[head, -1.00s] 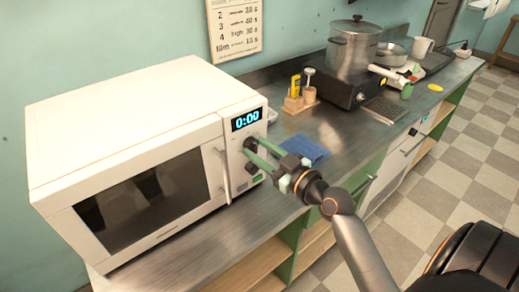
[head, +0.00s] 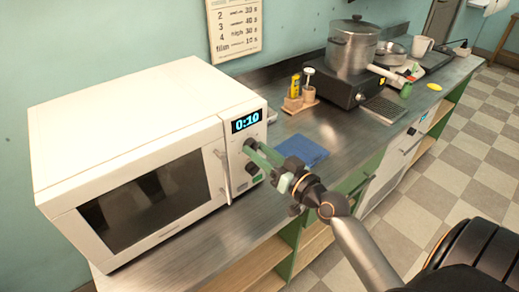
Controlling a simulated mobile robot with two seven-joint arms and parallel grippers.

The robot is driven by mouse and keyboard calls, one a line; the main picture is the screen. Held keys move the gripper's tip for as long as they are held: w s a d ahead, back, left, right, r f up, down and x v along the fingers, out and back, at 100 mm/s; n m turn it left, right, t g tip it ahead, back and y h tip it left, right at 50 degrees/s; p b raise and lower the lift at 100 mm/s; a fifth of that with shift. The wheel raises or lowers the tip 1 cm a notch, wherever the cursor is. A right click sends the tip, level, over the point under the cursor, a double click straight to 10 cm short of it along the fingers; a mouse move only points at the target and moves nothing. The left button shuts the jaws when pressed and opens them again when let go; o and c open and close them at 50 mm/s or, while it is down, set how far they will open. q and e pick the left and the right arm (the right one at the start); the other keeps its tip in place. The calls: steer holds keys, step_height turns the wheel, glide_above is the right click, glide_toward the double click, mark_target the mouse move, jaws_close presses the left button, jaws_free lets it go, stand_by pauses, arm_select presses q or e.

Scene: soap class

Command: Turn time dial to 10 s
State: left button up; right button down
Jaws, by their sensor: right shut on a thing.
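The white microwave (head: 130,125) stands on the metal counter at the left with its door shut. Its display (head: 246,121) reads 0:10 in blue digits. Two dark dials sit below the display: the upper time dial (head: 249,144) and a lower dial (head: 252,168). My left gripper is not in view.
A blue cloth (head: 306,151) lies on the counter just behind my right gripper. A steel pot (head: 351,50) on a black burner (head: 349,91) stands farther back. A wall chart (head: 235,27) lists settings, including "film 10 s".

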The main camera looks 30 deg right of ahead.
steer(key=shift+m, duration=0.3)
steer(key=shift+c, duration=2.2)
jaws_free()
steer(key=shift+s, duration=0.1)
steer(key=s+d+b, duration=0.1)
steer(key=s+b, duration=0.3)
steer(key=s, duration=0.8)
steer(key=shift+d+f, duration=0.2)
steer(key=shift+d, duration=0.15)
